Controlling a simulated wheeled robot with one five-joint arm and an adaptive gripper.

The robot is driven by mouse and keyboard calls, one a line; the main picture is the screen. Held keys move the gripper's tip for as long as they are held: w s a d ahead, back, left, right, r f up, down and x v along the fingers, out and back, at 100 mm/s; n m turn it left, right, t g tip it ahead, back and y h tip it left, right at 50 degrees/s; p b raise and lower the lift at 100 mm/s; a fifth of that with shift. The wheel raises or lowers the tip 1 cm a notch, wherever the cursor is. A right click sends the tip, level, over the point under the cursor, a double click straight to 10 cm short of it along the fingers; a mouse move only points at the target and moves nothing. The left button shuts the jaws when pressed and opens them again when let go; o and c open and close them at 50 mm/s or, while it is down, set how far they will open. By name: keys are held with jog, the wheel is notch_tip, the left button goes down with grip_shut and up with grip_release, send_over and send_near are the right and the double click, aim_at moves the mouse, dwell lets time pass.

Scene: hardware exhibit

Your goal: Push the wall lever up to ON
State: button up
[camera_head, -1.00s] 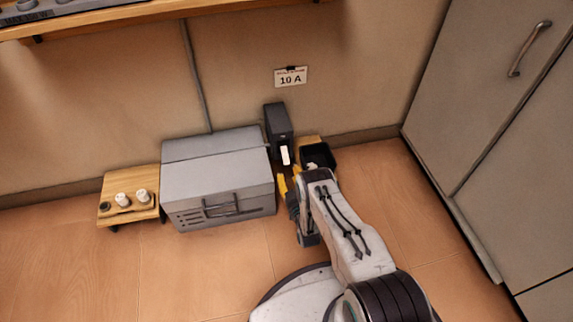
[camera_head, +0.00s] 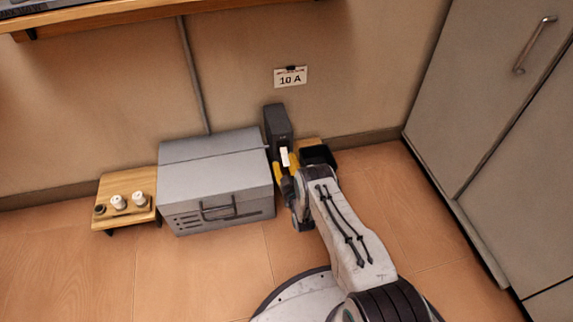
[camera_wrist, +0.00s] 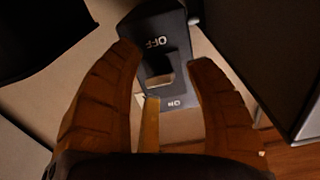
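The dark grey switch box (camera_head: 278,122) stands against the wall, right of the grey metal box. A pale lever handle (camera_head: 284,157) shows at its front. In the wrist view the switch box (camera_wrist: 178,48) appears upside down, with OFF at the picture's top, ON lower down and a slot between them. My gripper (camera_head: 286,166) is at the handle, its yellow fingers apart on either side. In the wrist view my gripper (camera_wrist: 170,55) is open in front of the switch box. I cannot tell whether a finger touches the lever.
A grey metal box (camera_head: 215,185) stands close on the left. A black bin (camera_head: 318,155) is close on the right. A small wooden stand (camera_head: 127,197) with white knobs is farther left. Grey cabinets (camera_head: 480,110) line the right side.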

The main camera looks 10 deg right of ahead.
grip_shut()
dwell(0.3)
jog(key=shift+r, duration=0.1)
